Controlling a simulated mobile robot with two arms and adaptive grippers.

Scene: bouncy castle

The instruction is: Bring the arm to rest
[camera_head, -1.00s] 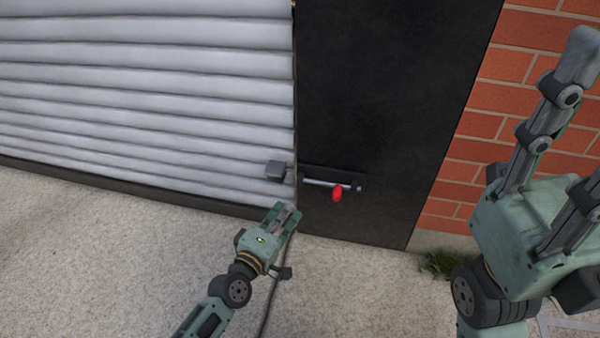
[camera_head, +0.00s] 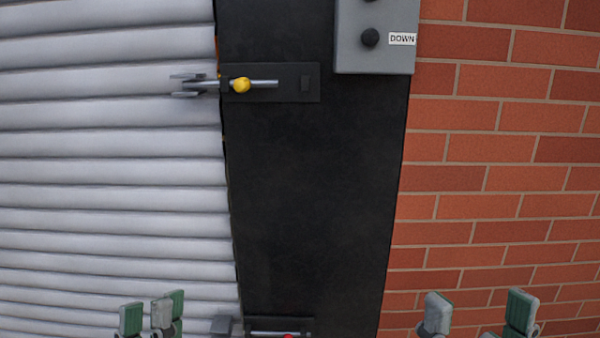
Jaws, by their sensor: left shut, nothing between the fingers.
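My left gripper (camera_head: 151,316) shows only its fingertips at the bottom left edge, in front of the grey slatted shutter. They are close together, with nothing held. My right gripper (camera_head: 480,314) shows only its fingertips at the bottom right, in front of the brick wall. Its fingers stand well apart and are empty. The rest of both arms is below the picture.
A black panel (camera_head: 310,190) stands between the shutter (camera_head: 110,170) and the brick wall (camera_head: 500,170). It carries an upper bolt with a yellow knob (camera_head: 241,85), a lower bolt with a red knob (camera_head: 289,336), and a grey control box labelled DOWN (camera_head: 374,55).

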